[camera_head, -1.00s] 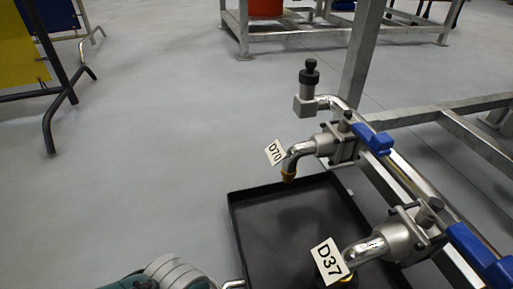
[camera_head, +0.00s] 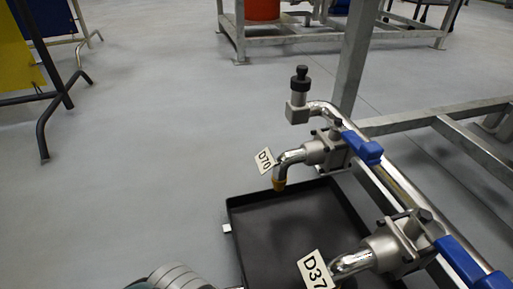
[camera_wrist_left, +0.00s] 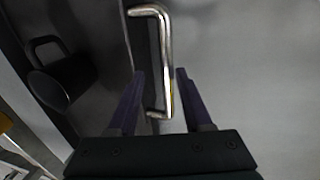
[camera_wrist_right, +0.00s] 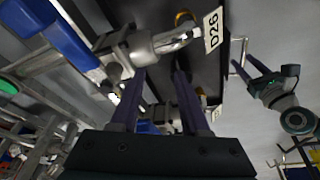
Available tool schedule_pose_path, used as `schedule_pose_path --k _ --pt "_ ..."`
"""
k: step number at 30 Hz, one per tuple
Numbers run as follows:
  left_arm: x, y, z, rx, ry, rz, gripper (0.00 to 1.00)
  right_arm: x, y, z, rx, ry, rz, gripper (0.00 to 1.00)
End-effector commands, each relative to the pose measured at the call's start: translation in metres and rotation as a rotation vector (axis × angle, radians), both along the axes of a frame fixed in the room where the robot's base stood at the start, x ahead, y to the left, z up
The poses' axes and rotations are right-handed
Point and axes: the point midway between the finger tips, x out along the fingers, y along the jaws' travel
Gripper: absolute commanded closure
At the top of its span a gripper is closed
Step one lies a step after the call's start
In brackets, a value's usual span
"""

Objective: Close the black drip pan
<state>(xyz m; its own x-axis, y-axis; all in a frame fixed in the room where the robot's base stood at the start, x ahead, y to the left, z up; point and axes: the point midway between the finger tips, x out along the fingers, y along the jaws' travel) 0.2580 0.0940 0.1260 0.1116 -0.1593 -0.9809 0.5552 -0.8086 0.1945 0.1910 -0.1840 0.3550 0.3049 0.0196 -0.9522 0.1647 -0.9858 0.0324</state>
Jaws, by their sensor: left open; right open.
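The black drip pan (camera_head: 285,235) sits low on the floor under the valves, its open top showing in the head view. In the left wrist view its wall (camera_wrist_left: 112,50) carries a silver bar handle (camera_wrist_left: 166,55). My left gripper (camera_wrist_left: 158,88) is open, with its fingers on either side of the handle's lower part; contact cannot be told. My right gripper (camera_wrist_right: 155,82) is open and empty near a valve. The right wrist view also shows the left gripper (camera_wrist_right: 258,68) at the handle (camera_wrist_right: 238,58).
A black mug-shaped thing (camera_wrist_left: 62,80) shows beside the handle in the left wrist view. Grey frame posts (camera_head: 357,60) stand right.

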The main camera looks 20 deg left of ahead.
Motion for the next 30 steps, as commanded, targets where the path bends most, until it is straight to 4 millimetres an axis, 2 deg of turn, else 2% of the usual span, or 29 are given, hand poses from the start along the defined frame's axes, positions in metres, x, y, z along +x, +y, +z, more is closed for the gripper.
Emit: schedule_pose_path --k 6,11,17,24,30 --pt "-0.002 0.001 0.0 0.004 0.004 0.0 0.5 0.0 0.0 0.0 -0.001 0.0 0.0 0.54" --pt "-0.002 0.003 0.008 0.003 0.005 0.001 0.5 0.0 0.0 0.009 -0.001 0.0 0.0 0.54" --pt "-0.005 0.006 0.036 0.003 0.004 0.001 0.5 0.0 -0.001 0.038 -0.002 0.0 0.0 0.54" --pt "-0.009 0.012 0.079 0.003 0.003 0.001 0.5 0.0 -0.001 0.082 -0.005 -0.001 0.002 0.54" --pt "-0.011 0.016 0.098 0.002 0.003 0.0 0.5 0.0 -0.001 0.101 -0.005 -0.002 0.002 0.54"
